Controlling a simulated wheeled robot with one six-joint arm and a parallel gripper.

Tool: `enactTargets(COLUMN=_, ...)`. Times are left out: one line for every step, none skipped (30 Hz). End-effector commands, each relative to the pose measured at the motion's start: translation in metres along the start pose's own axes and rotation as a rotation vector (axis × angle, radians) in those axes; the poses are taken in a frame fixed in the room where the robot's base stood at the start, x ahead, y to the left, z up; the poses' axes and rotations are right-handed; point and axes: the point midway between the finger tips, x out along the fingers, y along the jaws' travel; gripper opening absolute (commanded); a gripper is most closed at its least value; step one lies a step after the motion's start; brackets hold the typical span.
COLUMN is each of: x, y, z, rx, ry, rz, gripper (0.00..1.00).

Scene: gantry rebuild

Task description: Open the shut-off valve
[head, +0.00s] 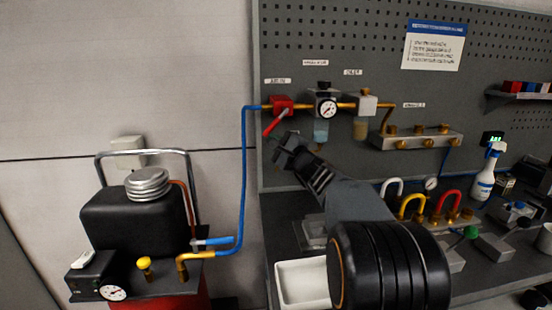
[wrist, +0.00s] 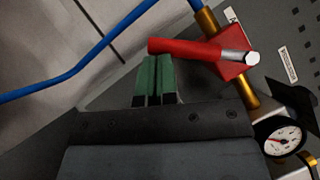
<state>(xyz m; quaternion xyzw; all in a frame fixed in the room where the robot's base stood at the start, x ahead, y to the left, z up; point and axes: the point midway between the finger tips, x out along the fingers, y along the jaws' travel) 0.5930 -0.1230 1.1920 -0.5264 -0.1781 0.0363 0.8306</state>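The shut-off valve (head: 281,103) is a red block on the brass pipe at the upper left of the pegboard. Its red lever (head: 272,126) slants down and to the left from the block. In the wrist view the red lever (wrist: 185,47) runs left from the valve block (wrist: 232,68), with a silver bolt at its pivot. My gripper (wrist: 155,58) has two green fingers lying side by side with only a thin line between them, shut and empty. Its tips are just below the lever's free end; I cannot tell whether they touch. In the head view my gripper (head: 279,146) is just below the lever.
A pressure gauge (head: 327,109) and filter bowls hang right of the valve. A blue hose (head: 244,180) drops from the pipe to the black compressor (head: 135,220). A white tray (head: 301,284) and coloured hooks are on the bench below. Open wall lies to the left.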

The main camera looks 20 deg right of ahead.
Motion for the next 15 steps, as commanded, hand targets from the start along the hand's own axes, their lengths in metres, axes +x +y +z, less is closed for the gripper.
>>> enactTargets(x=-0.001, y=0.009, z=-0.001, rx=0.035, ry=0.000, rz=-0.026, gripper=0.00)
enactTargets(x=0.000, y=0.009, z=0.001, rx=0.048, ry=0.000, rz=-0.036, gripper=0.00)
enactTargets(x=0.002, y=0.007, z=0.003, rx=0.042, ry=0.001, rz=-0.034, gripper=0.00)
enactTargets(x=0.003, y=0.007, z=0.005, rx=0.041, ry=0.001, rz=-0.034, gripper=0.00)
enactTargets(x=0.005, y=0.007, z=0.007, rx=0.041, ry=0.002, rz=-0.033, gripper=0.00)
enactTargets(x=0.007, y=0.007, z=0.010, rx=0.050, ry=0.002, rz=-0.038, gripper=0.00)
enactTargets(x=0.008, y=0.007, z=0.012, rx=0.080, ry=0.002, rz=-0.056, gripper=0.00)
enactTargets(x=0.010, y=0.007, z=0.014, rx=0.104, ry=0.001, rz=-0.072, gripper=0.00)
enactTargets(x=0.012, y=0.006, z=0.017, rx=0.138, ry=0.001, rz=-0.094, gripper=0.00)
enactTargets(x=0.013, y=0.004, z=0.019, rx=0.162, ry=0.001, rz=-0.111, gripper=0.00)
enactTargets(x=0.014, y=0.003, z=0.021, rx=0.156, ry=0.001, rz=-0.109, gripper=0.00)
enactTargets(x=0.016, y=0.001, z=0.024, rx=0.154, ry=0.001, rz=-0.108, gripper=0.00)
enactTargets(x=0.017, y=0.001, z=0.026, rx=0.153, ry=0.001, rz=-0.107, gripper=0.00)
enactTargets(x=0.019, y=-0.001, z=0.028, rx=0.154, ry=0.001, rz=-0.107, gripper=0.00)
enactTargets(x=0.020, y=-0.002, z=0.030, rx=0.153, ry=0.001, rz=-0.106, gripper=0.00)
